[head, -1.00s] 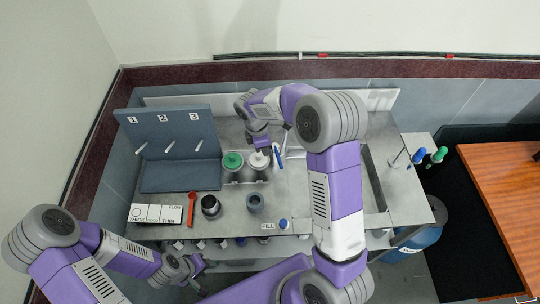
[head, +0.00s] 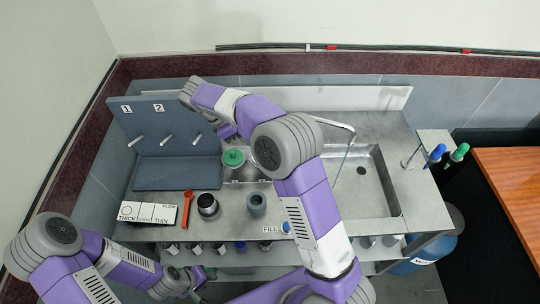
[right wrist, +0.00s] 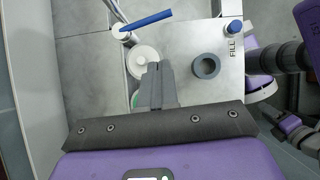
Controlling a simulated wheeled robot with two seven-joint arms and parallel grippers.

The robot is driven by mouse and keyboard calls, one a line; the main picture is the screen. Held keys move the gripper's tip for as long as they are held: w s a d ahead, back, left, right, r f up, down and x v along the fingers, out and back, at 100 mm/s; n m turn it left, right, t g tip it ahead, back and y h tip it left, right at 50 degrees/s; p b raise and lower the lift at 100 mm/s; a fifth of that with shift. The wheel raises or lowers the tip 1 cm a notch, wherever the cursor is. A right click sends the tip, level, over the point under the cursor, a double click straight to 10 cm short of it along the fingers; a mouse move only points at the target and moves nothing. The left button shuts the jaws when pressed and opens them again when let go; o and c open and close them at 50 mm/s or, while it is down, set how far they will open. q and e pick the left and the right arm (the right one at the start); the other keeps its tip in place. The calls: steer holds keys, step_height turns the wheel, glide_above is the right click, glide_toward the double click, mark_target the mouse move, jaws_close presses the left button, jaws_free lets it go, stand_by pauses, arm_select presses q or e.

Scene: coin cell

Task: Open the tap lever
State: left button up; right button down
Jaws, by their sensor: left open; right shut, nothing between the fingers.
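The blue tap lever (right wrist: 146,20) shows in the right wrist view, slanting beside the metal tap pipe, near a white round cap. In the head view my right arm hides the lever; the tap's thin bent spout (head: 338,124) shows over the sink. My right gripper (right wrist: 158,68) is shut and empty, its fingers below the lever in the wrist picture and apart from it. In the head view its fingertips are hidden by the arm. My left gripper (head: 198,276) is low at the left, by the bench's front edge, away from the tap.
A green-lidded jar (head: 233,158) and a white-lidded jar (right wrist: 145,60) stand near my right gripper. A grey cup (head: 256,204), a black-rimmed jar (head: 208,205) and a red spoon (head: 187,208) are nearer the front. A blue numbered rack (head: 175,174) stands left; the sink (head: 365,185) is right.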

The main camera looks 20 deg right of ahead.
arm_select(q)
steer(key=shift+f+b, duration=0.75)
arm_select(e)
steer(key=d+r+x, duration=0.1)
steer(key=x, duration=1.2)
steer(key=shift+s+d, duration=0.35)
steer(key=shift+d, duration=0.05)
